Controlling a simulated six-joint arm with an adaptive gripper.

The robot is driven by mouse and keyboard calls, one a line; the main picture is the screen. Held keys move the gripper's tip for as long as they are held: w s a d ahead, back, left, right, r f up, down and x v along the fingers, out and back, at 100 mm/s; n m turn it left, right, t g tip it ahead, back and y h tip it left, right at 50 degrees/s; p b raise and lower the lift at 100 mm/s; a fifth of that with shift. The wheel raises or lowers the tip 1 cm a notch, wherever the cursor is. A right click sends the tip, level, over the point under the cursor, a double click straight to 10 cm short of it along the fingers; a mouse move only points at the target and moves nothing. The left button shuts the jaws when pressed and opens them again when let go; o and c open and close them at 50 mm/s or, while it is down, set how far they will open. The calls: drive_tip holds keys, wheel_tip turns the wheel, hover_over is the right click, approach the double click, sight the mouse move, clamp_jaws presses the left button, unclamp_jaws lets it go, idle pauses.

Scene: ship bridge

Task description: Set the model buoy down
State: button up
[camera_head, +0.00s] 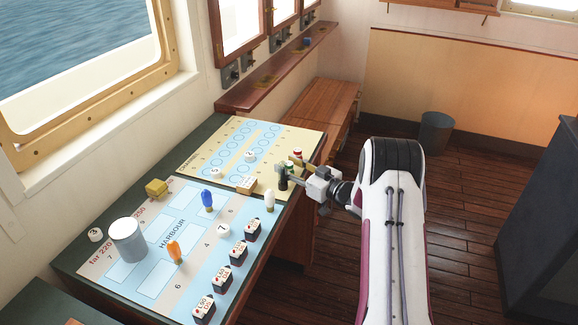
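My gripper (290,170) is at the right edge of the chart table, over the near right part of the channel chart (212,157). Which piece is the model buoy is not clear. Upright pin-like pieces stand on the harbour chart (150,282): a blue one (207,199), an orange one (174,251) and a white one (269,200).
Several black blocks with white tops (238,252) line the chart's right side. A grey-white cylinder (128,240), a yellow block (156,188), a small cream block (246,184) and white numbered discs (223,230) stand on the table. A grey bin (436,133) is on the floor.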

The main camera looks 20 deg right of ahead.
idle(0.3)
drive_tip(key=v, duration=0.7)
drive_tip(key=shift+s+d, duration=0.3)
idle(0.5)
